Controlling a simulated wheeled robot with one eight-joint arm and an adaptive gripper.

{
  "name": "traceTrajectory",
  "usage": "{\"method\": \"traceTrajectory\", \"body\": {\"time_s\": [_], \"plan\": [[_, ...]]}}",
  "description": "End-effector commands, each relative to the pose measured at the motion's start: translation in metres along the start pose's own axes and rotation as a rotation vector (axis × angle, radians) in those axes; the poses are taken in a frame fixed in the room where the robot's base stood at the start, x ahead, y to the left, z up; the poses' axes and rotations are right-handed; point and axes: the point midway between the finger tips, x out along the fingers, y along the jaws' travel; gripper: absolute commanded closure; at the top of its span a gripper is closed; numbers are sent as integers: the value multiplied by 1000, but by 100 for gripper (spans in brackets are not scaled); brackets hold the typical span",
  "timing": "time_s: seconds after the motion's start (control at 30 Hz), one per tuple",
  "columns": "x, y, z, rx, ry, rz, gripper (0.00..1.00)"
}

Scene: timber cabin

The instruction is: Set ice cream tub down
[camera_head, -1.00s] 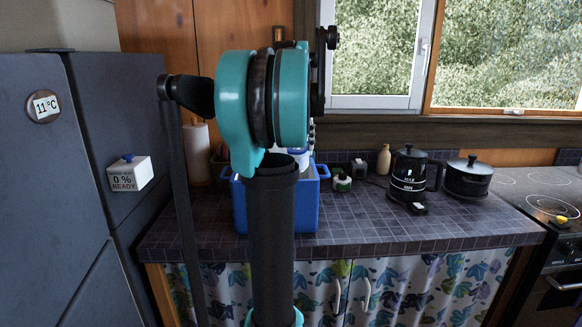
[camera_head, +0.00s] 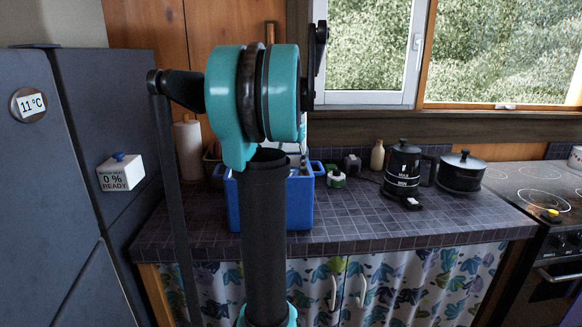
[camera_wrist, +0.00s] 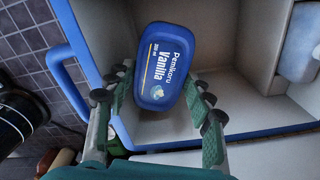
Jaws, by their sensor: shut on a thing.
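The ice cream tub (camera_wrist: 165,65) is blue with a white "Vanilla" label, seen from above in the wrist view. My gripper (camera_wrist: 161,90) is shut on it, with one green-padded finger on each side. The tub is over the open blue cooler box (camera_wrist: 225,137), whose white inside shows below and around it. I cannot tell whether the tub touches the cooler's floor. In the head view the cooler (camera_head: 299,205) stands on the tiled counter, partly hidden by my arm, and my gripper and the tub are hidden there.
A pale blue container (camera_wrist: 299,45) sits in another part of the cooler. A paper towel roll (camera_head: 188,150) stands left of the cooler. A black kettle (camera_head: 403,172), a dark pot (camera_head: 462,172) and small items are to the right. The counter front (camera_head: 400,228) is clear.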

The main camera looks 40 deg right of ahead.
Motion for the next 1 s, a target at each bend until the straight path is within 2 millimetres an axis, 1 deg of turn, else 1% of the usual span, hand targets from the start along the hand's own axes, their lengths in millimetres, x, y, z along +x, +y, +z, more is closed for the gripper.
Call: {"method": "traceTrajectory", "body": {"time_s": [0.3,0.5,0.7,1.0], "plan": [[33,0,1,0,0,0,87],[50,0,1,0,0,0,87],[58,0,1,0,0,0,87],[59,0,1,0,0,0,87]]}}
